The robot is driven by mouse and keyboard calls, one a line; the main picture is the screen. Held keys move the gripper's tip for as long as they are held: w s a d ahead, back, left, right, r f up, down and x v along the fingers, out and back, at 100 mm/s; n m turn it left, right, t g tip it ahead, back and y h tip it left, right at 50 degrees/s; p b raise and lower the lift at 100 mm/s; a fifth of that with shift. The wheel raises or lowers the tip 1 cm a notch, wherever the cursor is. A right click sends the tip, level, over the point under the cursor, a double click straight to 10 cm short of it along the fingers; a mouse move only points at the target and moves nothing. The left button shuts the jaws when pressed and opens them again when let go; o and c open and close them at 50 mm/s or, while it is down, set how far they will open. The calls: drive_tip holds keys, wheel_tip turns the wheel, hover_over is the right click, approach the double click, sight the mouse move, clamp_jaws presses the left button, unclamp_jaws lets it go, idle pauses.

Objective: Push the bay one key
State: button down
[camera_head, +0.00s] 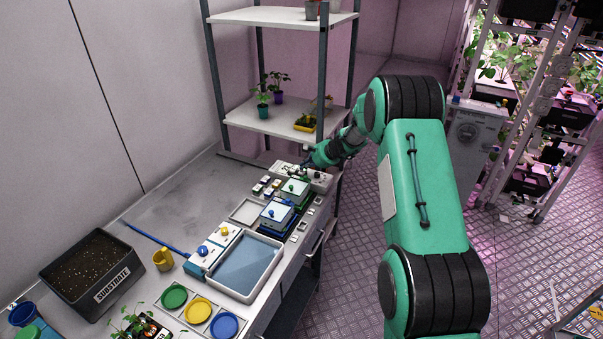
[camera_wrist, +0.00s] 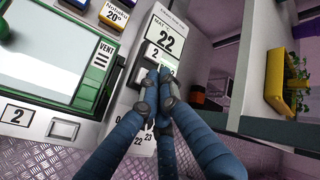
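In the wrist view my gripper (camera_wrist: 157,76) has its blue fingers drawn together, with no object visible between them. The fingertips are over a white panel (camera_wrist: 168,32) marked MAT 22, close beside a dark-framed grey key (camera_wrist: 139,70); contact cannot be told. No key marked 1 is readable. In the head view my gripper (camera_head: 309,166) is at the bench's far end, and several small keys (camera_head: 303,226) line the bench's front side.
A green-based box (camera_head: 293,189) and a blue-based box (camera_head: 277,213) stand on the bench (camera_head: 177,209). A shelf post (camera_head: 321,90) rises close to my gripper. A blue-grey tray (camera_head: 281,258) and a substrate bin (camera_head: 52,262) stand nearer. The aisle floor is open at right.

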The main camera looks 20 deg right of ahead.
drive_tip(key=shift+f+b, duration=0.6)
drive_tip(key=shift+b, duration=0.3)
idle(0.6)
drive_tip(key=shift+r, duration=0.6)
drive_tip(key=shift+r, duration=0.1)
drive_tip(key=shift+r+p, duration=1.3)
drive_tip(key=shift+r, duration=1.65)
